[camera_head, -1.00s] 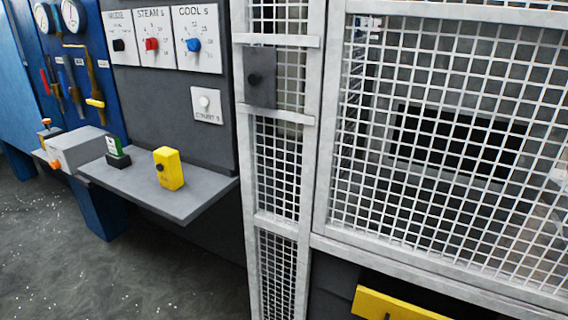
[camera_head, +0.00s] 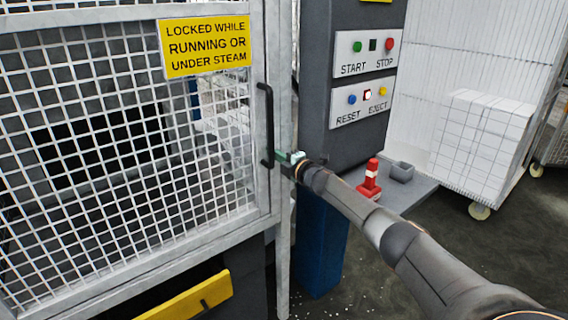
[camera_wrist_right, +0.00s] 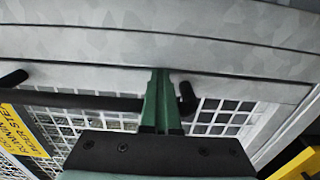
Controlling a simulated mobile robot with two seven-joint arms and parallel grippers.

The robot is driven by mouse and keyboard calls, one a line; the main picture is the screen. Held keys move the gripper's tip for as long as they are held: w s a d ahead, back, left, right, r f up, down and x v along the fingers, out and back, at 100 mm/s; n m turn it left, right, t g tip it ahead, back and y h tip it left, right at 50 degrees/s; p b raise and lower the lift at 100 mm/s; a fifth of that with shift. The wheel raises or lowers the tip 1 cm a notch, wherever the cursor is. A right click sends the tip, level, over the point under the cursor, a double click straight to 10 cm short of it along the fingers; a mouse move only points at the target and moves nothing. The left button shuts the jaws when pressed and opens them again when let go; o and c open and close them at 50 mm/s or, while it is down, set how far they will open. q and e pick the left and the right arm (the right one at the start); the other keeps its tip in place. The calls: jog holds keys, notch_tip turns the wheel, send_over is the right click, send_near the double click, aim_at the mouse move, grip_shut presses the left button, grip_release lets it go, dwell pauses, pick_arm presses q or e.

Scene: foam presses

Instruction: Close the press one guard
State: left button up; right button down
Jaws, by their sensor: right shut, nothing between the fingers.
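The press guard (camera_head: 232,236) is a pale metal frame with white mesh and a yellow warning sign (camera_head: 206,47), filling the left of the head view. Its right edge lies along the upright post; I cannot tell whether a small gap is left. A black upright handle (camera_head: 265,125) is on that edge. My right gripper (camera_head: 289,157) is at the handle's lower end, right beside it. In the wrist view its green fingers (camera_wrist_right: 160,75) are shut, with nothing between them, and cover part of the handle bar (camera_wrist_right: 85,101). Contact is unclear. My left gripper is out of view.
Right of the guard stands a dark control column with a START/STOP panel (camera_head: 364,51) and a RESET/EJECT panel (camera_head: 362,101). A mesh cart (camera_head: 480,140) with white blocks stands at right.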

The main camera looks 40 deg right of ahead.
jog(key=shift+s+a+r, duration=0.15)
jog(key=shift+a, duration=0.15)
jog(key=s+d, duration=0.1)
jog(key=s, duration=1.1)
jog(key=s+a+r+m+h+b, duration=0.1)
jog(key=s+a+r+h+b, duration=0.2)
jog(key=s+a, duration=0.5)
jog(key=w+a+y+p, duration=0.1)
jog(key=w+p, duration=0.1)
jog(key=w, duration=1.3)
jog(key=shift+w+p, duration=0.35)
